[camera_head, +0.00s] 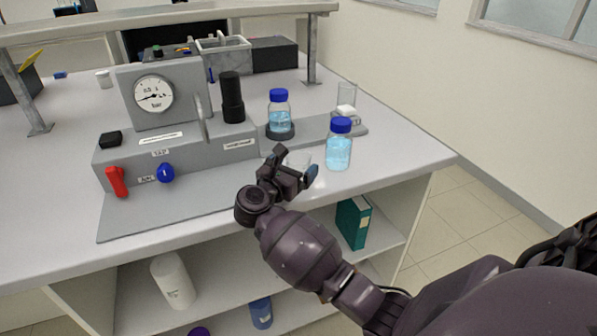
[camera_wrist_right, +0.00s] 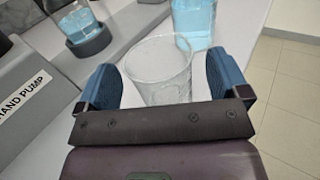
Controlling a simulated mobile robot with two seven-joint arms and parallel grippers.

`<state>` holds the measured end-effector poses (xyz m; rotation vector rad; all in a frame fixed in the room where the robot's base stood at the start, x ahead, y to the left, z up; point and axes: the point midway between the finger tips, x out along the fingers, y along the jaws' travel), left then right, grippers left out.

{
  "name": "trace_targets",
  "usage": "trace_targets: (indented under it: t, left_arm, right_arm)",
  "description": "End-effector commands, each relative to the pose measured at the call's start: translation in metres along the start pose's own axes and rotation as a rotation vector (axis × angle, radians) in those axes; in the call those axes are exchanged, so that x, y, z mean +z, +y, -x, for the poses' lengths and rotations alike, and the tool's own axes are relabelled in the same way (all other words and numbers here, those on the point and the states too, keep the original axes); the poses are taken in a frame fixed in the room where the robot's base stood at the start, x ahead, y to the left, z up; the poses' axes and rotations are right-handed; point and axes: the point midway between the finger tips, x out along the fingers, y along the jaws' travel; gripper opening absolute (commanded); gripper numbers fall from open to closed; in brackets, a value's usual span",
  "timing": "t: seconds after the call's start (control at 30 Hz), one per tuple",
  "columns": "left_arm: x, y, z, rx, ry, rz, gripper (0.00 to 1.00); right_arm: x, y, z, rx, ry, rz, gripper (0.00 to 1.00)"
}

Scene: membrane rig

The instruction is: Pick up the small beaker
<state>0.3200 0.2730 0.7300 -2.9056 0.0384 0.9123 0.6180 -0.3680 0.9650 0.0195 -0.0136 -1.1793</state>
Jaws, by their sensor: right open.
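The small beaker (camera_wrist_right: 158,72) is clear, empty glass and stands upright on the bench. In the wrist view it is between the two blue-padded fingers of my right gripper (camera_wrist_right: 168,78), with a gap visible on the right side. The gripper is open; I cannot tell whether the left finger touches the glass. In the head view my right gripper (camera_head: 296,162) is over the bench's front edge, and the beaker (camera_head: 303,160) is mostly hidden behind it. My left gripper is out of view.
A blue-capped bottle (camera_head: 338,147) of blue liquid stands just right of the gripper. A second bottle (camera_head: 280,114) sits in a dark ring holder behind. The grey pump rig with gauge (camera_head: 153,93) is to the left. Another glass beaker (camera_head: 347,94) stands farther back.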

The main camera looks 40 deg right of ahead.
Motion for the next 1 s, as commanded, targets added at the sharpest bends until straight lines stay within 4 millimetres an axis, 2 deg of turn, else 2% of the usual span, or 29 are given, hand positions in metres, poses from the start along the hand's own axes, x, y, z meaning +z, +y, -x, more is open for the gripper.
trace_targets:
  t: [0.2, 0.47, 0.57, 0.83, 1.0]
  left_arm:
    - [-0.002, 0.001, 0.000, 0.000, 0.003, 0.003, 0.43]
    - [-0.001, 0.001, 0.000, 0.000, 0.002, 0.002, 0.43]
    - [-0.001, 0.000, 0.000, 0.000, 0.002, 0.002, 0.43]
    - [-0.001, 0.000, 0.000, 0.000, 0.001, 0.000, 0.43]
    - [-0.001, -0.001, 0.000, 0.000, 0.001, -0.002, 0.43]
  right_arm:
    - [0.000, 0.000, -0.021, 0.001, -0.001, 0.001, 0.93]
    - [-0.001, 0.000, -0.022, 0.001, 0.001, 0.000, 0.93]
    - [-0.001, 0.000, -0.022, 0.001, 0.001, 0.000, 0.81]
    - [-0.001, 0.000, -0.022, 0.001, 0.001, 0.000, 0.40]
    - [-0.001, 0.000, -0.022, 0.001, 0.001, 0.000, 0.40]
